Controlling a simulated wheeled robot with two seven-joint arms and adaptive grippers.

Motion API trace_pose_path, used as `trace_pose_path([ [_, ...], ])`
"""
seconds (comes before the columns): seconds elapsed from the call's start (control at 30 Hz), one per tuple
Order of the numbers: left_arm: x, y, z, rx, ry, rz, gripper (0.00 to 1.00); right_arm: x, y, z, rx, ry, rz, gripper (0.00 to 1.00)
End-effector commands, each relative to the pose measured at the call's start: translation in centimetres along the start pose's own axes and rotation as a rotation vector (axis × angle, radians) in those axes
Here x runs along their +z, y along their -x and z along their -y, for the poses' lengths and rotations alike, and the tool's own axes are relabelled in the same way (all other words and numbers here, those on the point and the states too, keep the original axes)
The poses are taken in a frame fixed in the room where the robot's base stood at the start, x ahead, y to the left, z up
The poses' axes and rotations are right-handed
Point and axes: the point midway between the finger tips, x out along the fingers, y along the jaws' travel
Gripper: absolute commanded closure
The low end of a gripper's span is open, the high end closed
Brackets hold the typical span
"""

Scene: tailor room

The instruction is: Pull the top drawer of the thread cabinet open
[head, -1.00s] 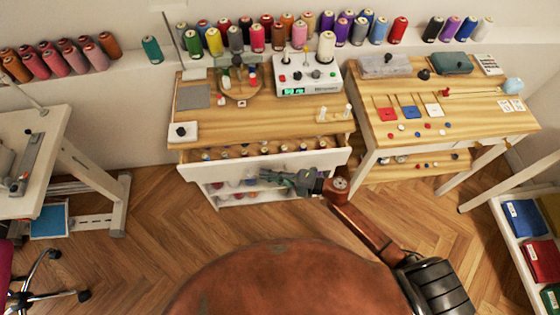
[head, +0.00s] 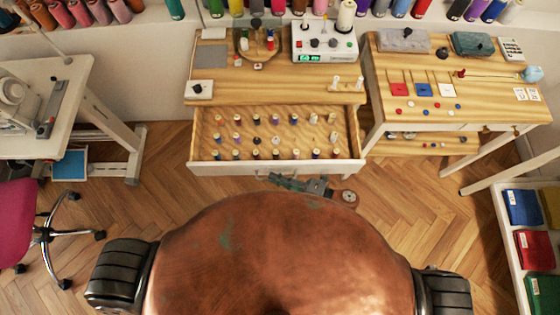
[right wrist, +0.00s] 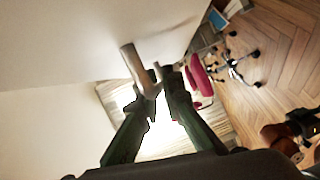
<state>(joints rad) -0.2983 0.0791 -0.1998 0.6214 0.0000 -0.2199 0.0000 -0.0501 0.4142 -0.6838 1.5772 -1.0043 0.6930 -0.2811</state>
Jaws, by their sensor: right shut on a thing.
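The thread cabinet (head: 197,90) stands with its top drawer (head: 200,150) pulled well out. Rows of small thread spools stand inside the drawer. My right gripper (head: 280,180) is just in front of the white drawer front, near its middle. In the right wrist view, the pale bar handle (right wrist: 131,65) runs to the fingertips of my right gripper (right wrist: 159,80), which is shut on it. The head view mostly hides the handle behind the drawer front and gripper. My left gripper is not in view.
A control box (head: 323,43) and other sewing items stand on the cabinet top. A second wooden table (head: 455,108) is at the right, and a white sewing table (head: 70,95) and pink chair (head: 18,225) are at the left. Herringbone floor lies between.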

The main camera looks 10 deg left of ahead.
Motion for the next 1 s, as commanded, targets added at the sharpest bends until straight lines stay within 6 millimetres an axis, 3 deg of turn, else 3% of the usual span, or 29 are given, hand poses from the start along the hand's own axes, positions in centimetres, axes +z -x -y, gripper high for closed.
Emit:
trace_pose_path([
  [0.27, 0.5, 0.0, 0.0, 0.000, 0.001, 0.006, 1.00, 0.0, 0.1, 0.2, -0.003, 0.000, 0.001, 1.00],
  [0.3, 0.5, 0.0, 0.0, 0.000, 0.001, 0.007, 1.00, 0.0, 0.1, 0.1, -0.002, 0.000, 0.002, 0.93],
  [0.57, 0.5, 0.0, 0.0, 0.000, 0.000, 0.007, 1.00, 0.0, 0.1, 0.1, -0.001, 0.000, 0.002, 0.76],
  [0.87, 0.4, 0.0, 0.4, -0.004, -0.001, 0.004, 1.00, 0.0, 0.3, 0.1, -0.001, 0.000, 0.002, 0.76],
  [1.0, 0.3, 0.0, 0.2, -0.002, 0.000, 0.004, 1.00, 0.0, 1.8, 0.1, -0.002, 0.000, 0.003, 0.76],
])
